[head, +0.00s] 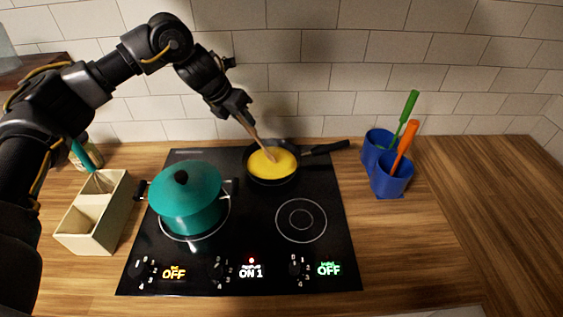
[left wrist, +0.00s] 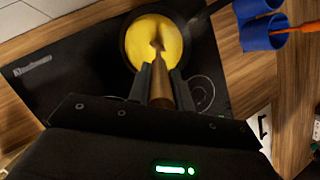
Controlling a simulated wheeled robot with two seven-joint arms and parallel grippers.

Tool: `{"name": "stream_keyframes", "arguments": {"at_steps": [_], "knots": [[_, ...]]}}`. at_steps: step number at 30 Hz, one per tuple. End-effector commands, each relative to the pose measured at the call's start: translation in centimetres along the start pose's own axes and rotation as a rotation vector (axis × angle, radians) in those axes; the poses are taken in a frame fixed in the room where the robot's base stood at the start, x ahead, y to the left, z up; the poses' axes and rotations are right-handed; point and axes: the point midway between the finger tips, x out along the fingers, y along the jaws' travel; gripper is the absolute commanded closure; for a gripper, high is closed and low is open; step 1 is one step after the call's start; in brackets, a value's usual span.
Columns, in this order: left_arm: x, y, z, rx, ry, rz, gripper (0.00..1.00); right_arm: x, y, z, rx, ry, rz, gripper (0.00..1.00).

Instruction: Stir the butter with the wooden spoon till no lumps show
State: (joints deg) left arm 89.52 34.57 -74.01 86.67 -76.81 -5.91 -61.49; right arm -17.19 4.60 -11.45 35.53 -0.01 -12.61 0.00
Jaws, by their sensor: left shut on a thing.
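The butter (head: 283,162) is a yellow, smooth-looking layer filling a dark frying pan (head: 272,184) on the back right burner. The wooden spoon (head: 258,139) slants down into the butter, its lower end in the yellow. My left gripper (head: 240,112) is shut on the spoon's handle above the pan. In the left wrist view the fingers (left wrist: 160,85) hold the handle (left wrist: 161,98), and the butter (left wrist: 143,38) lies beyond. No lumps can be made out at this size. My right gripper is not in view.
A teal lidded pot (head: 187,200) stands left of the pan. The black cooktop (head: 260,232) shows "ON 1" at its middle knob. Blue holders (head: 391,182) with green and orange utensils stand right. A cream divided box (head: 90,222) stands left.

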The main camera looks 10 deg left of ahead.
Motion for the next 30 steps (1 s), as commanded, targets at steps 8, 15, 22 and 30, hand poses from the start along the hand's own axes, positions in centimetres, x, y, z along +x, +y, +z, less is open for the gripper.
{"name": "stream_keyframes", "arguments": {"at_steps": [8, 15, 22, 30], "knots": [[0.0, 0.1, 0.2, 0.001, -0.001, -0.001, 1.0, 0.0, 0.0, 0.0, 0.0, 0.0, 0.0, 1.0], [-0.3, 0.0, 0.4, 0.001, -0.001, 0.0, 1.0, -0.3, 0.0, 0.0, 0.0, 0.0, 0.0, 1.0], [-2.3, -0.4, 1.4, 0.001, -0.002, 0.0, 1.0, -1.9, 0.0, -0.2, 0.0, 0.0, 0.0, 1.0], [-4.4, -0.8, 2.5, 0.001, 0.0, 0.0, 1.0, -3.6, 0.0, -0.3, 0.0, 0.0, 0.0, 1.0]]}}
